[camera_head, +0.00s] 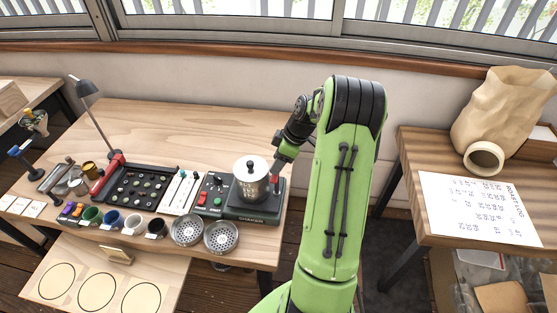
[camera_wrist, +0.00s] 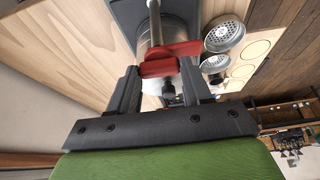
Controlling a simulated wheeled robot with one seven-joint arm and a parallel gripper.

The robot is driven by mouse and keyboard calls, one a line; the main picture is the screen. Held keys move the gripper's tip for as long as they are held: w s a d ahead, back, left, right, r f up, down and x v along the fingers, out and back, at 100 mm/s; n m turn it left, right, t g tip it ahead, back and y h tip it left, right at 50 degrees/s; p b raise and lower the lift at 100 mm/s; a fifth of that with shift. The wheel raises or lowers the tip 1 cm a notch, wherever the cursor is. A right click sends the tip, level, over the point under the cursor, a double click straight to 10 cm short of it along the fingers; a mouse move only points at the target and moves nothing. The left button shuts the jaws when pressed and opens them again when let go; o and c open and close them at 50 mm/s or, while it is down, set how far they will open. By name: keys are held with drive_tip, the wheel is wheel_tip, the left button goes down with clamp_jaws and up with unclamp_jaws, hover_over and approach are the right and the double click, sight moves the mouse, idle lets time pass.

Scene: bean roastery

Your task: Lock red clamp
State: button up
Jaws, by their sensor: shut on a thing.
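The red clamp (camera_wrist: 172,58) shows in the wrist view as a red lever lying across the front of a metal canister on the shaker. My gripper (camera_wrist: 165,85) is at the clamp, with one dark finger on each side of it, and is shut on it. In the head view my gripper (camera_head: 284,160) is at the right side of the canister (camera_head: 250,180), which stands upright on the dark green shaker base (camera_head: 248,212). My green arm stands in front, and the clamp is hard to make out in the head view.
Left of the shaker are a control box (camera_head: 214,193) with buttons, a black sorting tray (camera_head: 138,190) and several coloured cups. Two sieves (camera_head: 187,230) lie near the table's front edge. A lamp (camera_head: 86,88) stands at the left. The back of the table is clear.

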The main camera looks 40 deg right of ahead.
drive_tip(key=m+h+b, duration=0.1)
drive_tip(key=m+b, duration=0.1)
drive_tip(key=m, duration=0.2)
drive_tip(key=shift+a+t+b, duration=0.15)
drive_tip(key=shift+t+b, duration=0.15)
drive_tip(key=shift+t, duration=0.1)
drive_tip(key=m+h+b, duration=0.2)
drive_tip(key=m, duration=0.2)
drive_tip(key=shift+a+m, duration=0.15)
drive_tip(key=shift+m, duration=0.25)
drive_tip(key=m+h+b, duration=0.1)
drive_tip(key=m+h, duration=0.1)
drive_tip(key=m, duration=0.2)
drive_tip(key=shift+a+m, duration=0.1)
drive_tip(key=shift+m, duration=0.2)
drive_tip(key=shift+w+m+g+h, duration=0.1)
drive_tip(key=shift+m+g+h, duration=0.25)
drive_tip(key=shift+m, duration=0.65)
drive_tip(key=shift+m+g+h, duration=0.25)
drive_tip(key=shift+m+g, duration=0.2)
drive_tip(key=shift+m, duration=0.55)
drive_tip(key=o, duration=1.1)
drive_tip(key=shift+c, duration=0.2)
drive_tip(key=p+v, duration=0.2)
drive_tip(key=v, duration=1.3)
drive_tip(key=shift+a+r+p, duration=0.15)
drive_tip(key=shift+r+p, duration=0.25)
